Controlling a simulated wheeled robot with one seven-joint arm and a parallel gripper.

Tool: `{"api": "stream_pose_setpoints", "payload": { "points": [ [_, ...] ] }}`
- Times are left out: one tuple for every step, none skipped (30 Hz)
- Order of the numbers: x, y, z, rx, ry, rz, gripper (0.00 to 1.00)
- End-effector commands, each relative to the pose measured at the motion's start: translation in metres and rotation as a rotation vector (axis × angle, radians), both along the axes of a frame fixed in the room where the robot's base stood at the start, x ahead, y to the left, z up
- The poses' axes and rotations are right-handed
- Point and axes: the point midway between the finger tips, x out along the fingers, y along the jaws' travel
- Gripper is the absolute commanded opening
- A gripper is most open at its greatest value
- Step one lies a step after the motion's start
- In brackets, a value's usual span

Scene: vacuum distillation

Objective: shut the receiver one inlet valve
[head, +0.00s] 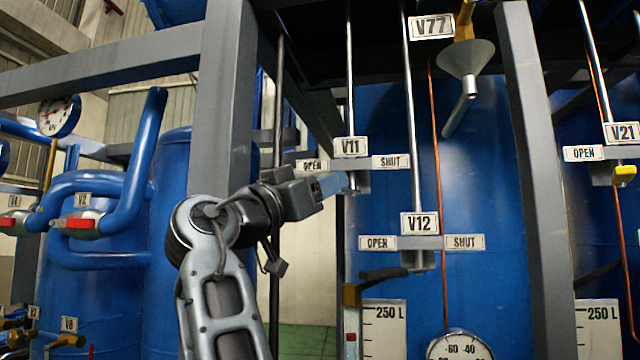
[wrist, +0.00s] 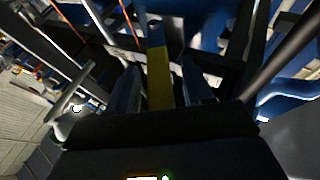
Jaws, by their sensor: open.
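The valve tagged V11 (head: 351,147) sits on a rod in front of a blue tank, with an OPEN plate (head: 313,165) on its left and a SHUT plate (head: 391,161) on its right. My gripper (head: 338,183) is at this valve, reaching in from the left just below the tag, and hides its handle in the head view. In the wrist view a yellow handle (wrist: 159,78) lies between the two fingers of my gripper (wrist: 162,88). The fingers are open, with gaps on both sides of the handle. I cannot tell which way the handle points in the head view.
Valve V12 (head: 419,223), with a dark handle (head: 384,273), is below and to the right. Valve V21 (head: 622,132) with a yellow handle (head: 624,174) is at far right. A grey funnel (head: 467,60) hangs above. Grey frame posts (head: 228,100) stand on both sides.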

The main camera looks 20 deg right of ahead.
Motion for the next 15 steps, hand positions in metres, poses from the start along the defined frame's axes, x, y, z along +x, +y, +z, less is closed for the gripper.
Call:
{"api": "stream_pose_setpoints", "payload": {
  "points": [
    [0.0000,0.0000,-0.0001,0.000,0.000,0.000,0.51],
    [0.0000,0.0000,-0.0002,0.000,0.000,0.000,0.51],
    [0.0000,0.0000,-0.0002,0.000,0.000,0.000,0.50],
    [0.0000,0.0000,-0.0001,0.000,0.000,0.000,0.47],
    [0.0000,0.0000,-0.0001,0.000,0.000,0.000,0.44],
    [-0.0001,0.0001,-0.0002,0.000,0.000,0.000,0.41],
    [0.0000,0.0001,-0.0003,0.000,0.000,0.000,0.38],
    [0.0000,0.0001,-0.0003,0.000,0.000,0.000,0.35],
    [-0.0001,0.0001,-0.0002,0.000,0.000,0.000,0.31],
    [-0.0001,0.0002,-0.0003,0.000,0.000,0.000,0.28],
    [-0.0001,0.0002,-0.0003,0.001,0.000,0.000,0.25],
    [-0.0001,0.0002,-0.0003,0.001,0.000,0.000,0.21],
    [-0.0001,0.0002,-0.0003,0.001,0.000,0.000,0.18],
    [-0.0001,0.0002,-0.0002,0.001,0.000,0.000,0.16],
    [-0.0001,0.0002,-0.0003,0.001,0.000,0.000,0.12]
  ]
}}
